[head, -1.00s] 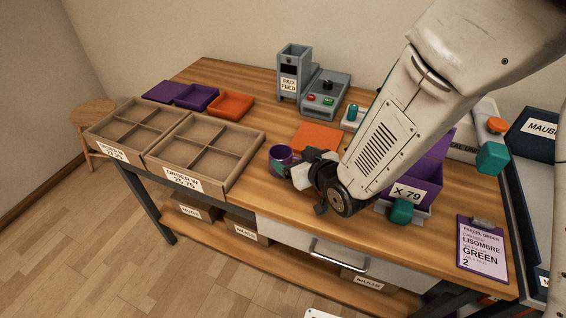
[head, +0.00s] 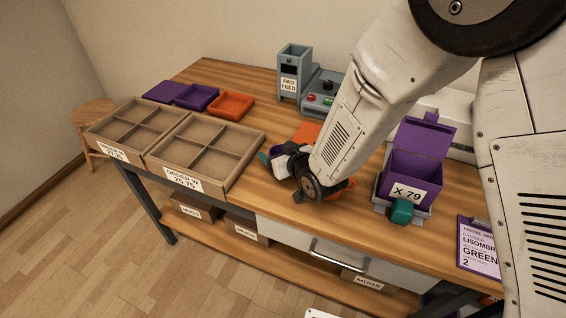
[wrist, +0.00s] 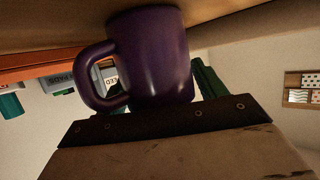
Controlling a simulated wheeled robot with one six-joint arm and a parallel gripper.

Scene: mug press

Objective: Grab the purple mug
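The purple mug (wrist: 152,58) fills the middle of the wrist view, with its handle on the left. My gripper (wrist: 160,98) is right at it. One green finger shows close along the mug's right side, and green of the other shows by and through the handle. The mug covers much of the fingers, so I cannot tell whether they press on it. In the head view my gripper (head: 274,158) is low over the table, right of the divided trays, and hides most or all of the mug.
Two divided cardboard trays (head: 215,140) stand just left of my gripper. A purple box labelled X 79 (head: 414,170) stands to the right, with a green piece (head: 401,211) in front. The pad feed machine (head: 293,70) is at the back.

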